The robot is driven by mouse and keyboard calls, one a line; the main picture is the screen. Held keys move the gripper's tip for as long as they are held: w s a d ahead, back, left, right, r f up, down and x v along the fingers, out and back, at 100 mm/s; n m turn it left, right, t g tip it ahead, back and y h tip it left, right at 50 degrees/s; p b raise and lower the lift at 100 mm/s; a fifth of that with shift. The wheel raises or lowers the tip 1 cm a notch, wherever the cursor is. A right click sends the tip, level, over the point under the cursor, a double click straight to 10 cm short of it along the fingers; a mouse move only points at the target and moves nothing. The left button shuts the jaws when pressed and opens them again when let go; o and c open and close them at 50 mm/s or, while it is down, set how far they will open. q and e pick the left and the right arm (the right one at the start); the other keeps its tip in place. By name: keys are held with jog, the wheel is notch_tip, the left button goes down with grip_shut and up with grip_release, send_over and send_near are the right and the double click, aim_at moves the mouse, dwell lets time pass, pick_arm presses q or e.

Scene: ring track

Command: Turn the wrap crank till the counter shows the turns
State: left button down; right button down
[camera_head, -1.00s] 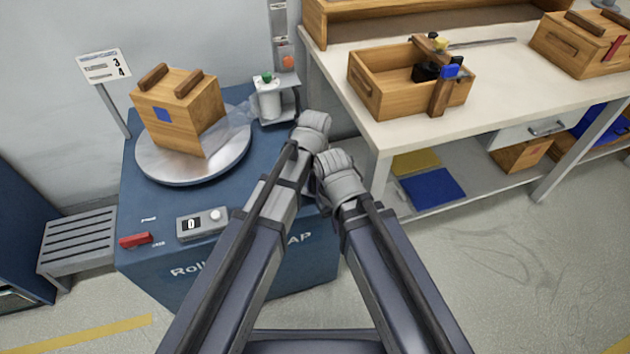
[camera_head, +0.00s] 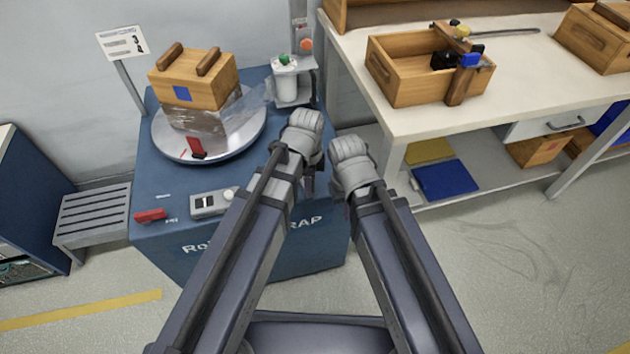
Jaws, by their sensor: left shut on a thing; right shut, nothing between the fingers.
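The wrap machine (camera_head: 165,245) is a blue cabinet with a round turntable (camera_head: 242,137) on top. A wooden crate with a blue square (camera_head: 195,85) stands on the turntable, its lower part wrapped in clear film. The counter (camera_head: 207,202) on the front panel shows 1. My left gripper (camera_head: 305,128) is shut at the cabinet's right side, on what is likely the crank handle; the crank is mostly hidden by the hand and arm. My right gripper (camera_head: 350,158) is shut and empty, just right of the left one, beside the cabinet.
A film roll (camera_head: 286,82) stands at the cabinet's back right, film running to the crate. A numbered sign (camera_head: 122,42) stands at back left. A red switch (camera_head: 150,215) lies left of the counter. The workbench (camera_head: 420,122) at right holds an open wooden box (camera_head: 400,92).

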pick_arm(q)
jog(key=shift+s+a, duration=0.35)
jog(key=shift+a, duration=0.1)
dwell(0.3)
jog(key=c, duration=0.6)
grip_release()
jog(key=shift+w, duration=0.1)
jog(key=shift+c, duration=0.2)
jog(key=shift+r, duration=0.1)
notch_tip(320, 180, up, 8)
jog(key=p, duration=0.7)
jog(key=shift+p, duration=0.4)
jog(key=shift+f, duration=0.2)
jog(key=shift+a, duration=0.1)
